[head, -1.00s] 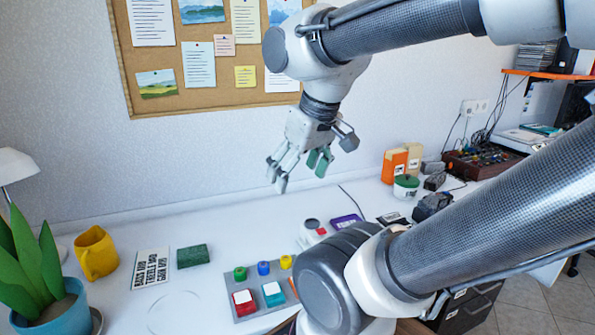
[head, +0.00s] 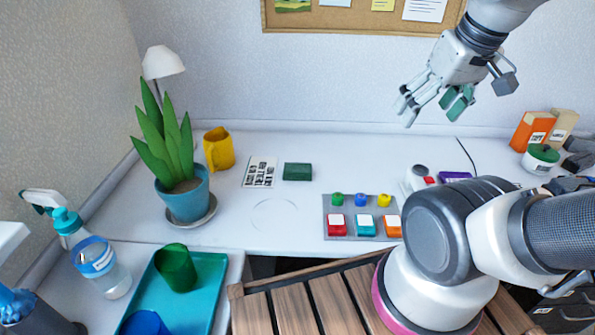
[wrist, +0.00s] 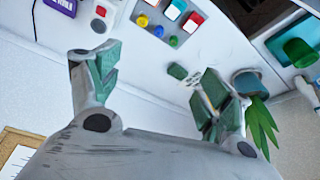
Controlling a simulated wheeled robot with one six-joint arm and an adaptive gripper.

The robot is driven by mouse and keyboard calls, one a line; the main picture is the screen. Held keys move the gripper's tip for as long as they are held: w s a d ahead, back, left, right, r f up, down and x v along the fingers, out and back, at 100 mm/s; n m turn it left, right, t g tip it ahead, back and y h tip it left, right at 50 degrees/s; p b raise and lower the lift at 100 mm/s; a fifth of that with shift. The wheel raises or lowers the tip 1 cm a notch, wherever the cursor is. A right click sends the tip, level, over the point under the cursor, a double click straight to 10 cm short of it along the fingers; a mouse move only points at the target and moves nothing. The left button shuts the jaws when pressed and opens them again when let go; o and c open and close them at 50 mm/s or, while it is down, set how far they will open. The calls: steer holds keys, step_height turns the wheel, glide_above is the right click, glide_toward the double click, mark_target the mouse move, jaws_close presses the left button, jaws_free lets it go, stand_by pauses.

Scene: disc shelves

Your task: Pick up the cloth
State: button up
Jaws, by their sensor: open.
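A flat dark green rectangular block (head: 297,171), which looks like a folded cloth or a sponge, lies on the white desk beside a printed card. In the wrist view it is a small green patch (wrist: 177,71) between my fingers, some way off. A crumpled blue thing (head: 14,302) sits at the lower left edge, cut off by the frame; I cannot tell whether it is cloth. My gripper (head: 432,105) hangs open and empty above the back of the desk, up and to the right of the green block. Its spread fingers also show in the wrist view (wrist: 155,80).
A grey button panel (head: 340,232) stands right of the green block. A yellow mug (head: 219,148), a potted plant (head: 182,190), a spray bottle (head: 94,262) and a teal tray (head: 210,285) with cups are to the left. Bare desk lies in front of the block.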

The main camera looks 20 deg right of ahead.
steer(key=shift+o, duration=0.5)
steer(key=n+g+y, duration=0.1)
steer(key=n+g, duration=0.3)
steer(key=n, duration=0.8)
glide_above(297, 167)
steer(key=s+d, duration=0.1)
step_height(297, 167, down, 28)
steer(key=shift+f, duration=0.1)
steer(key=shift+w+n, duration=0.3)
steer(key=shift+n, duration=0.7)
steer(key=shift+f, duration=0.25)
steer(key=f, duration=0.4)
steer(key=a+f, duration=0.1)
steer(key=f, duration=0.2)
steer(key=shift+w+f, duration=0.1)
steer(key=shift+w, duration=0.05)
steer(key=c, duration=1.1)
